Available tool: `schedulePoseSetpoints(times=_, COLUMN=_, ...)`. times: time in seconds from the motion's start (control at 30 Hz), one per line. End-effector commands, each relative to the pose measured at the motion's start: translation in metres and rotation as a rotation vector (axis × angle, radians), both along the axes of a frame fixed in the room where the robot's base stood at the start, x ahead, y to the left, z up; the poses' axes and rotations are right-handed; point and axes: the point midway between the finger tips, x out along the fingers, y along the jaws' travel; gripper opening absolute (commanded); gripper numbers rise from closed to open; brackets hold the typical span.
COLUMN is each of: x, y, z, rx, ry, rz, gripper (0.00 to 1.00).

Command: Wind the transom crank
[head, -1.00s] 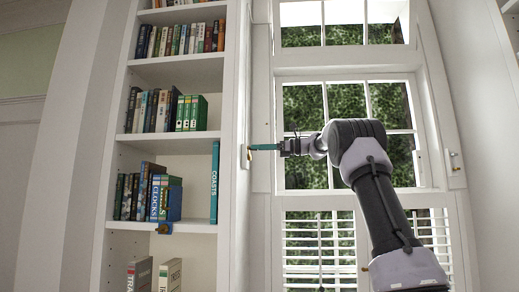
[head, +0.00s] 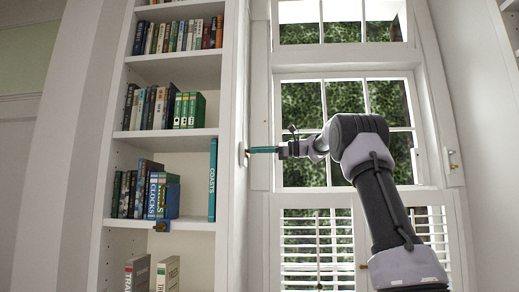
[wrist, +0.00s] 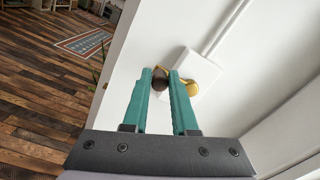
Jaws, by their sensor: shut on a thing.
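The transom crank is a small brass crank (wrist: 203,88) with a dark brown round knob (wrist: 159,80), on a white plate (wrist: 192,66) in the wrist view. My gripper (wrist: 160,72) has teal fingers, one on either side of the knob, and is shut on it. In the head view my gripper (head: 250,151) reaches left to the white upright beside the bookcase. The crank is small there and mostly hidden at the fingertips. The transom window (head: 340,24) is at the top of the head view, above the large window.
A white bookcase (head: 178,137) with several books stands left of the crank. A brass fitting (head: 453,164) sits on the right-hand window frame. White louvred shutters (head: 318,247) cover the lower window. The wrist view shows open plank floor (wrist: 40,100) and a patterned rug (wrist: 83,43).

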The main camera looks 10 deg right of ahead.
Motion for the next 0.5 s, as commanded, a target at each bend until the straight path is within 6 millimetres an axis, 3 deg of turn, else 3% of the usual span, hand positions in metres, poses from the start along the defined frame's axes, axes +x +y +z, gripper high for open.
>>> schedulePoseSetpoints(times=0.03, x=-0.0073, y=0.0087, z=0.0051, rx=-0.003, ry=-0.045, rz=0.021, gripper=0.00)
schedulePoseSetpoints(times=0.17, x=-0.0080, y=0.0094, z=-0.0012, rx=-0.039, ry=-0.152, rz=0.022, gripper=0.01)
schedulePoseSetpoints(times=0.3, x=-0.0061, y=0.0077, z=-0.0028, rx=-0.040, ry=-0.144, rz=0.017, gripper=0.55)
schedulePoseSetpoints(times=0.5, x=-0.0046, y=0.0053, z=-0.0046, rx=-0.041, ry=-0.139, rz=0.013, gripper=0.55)
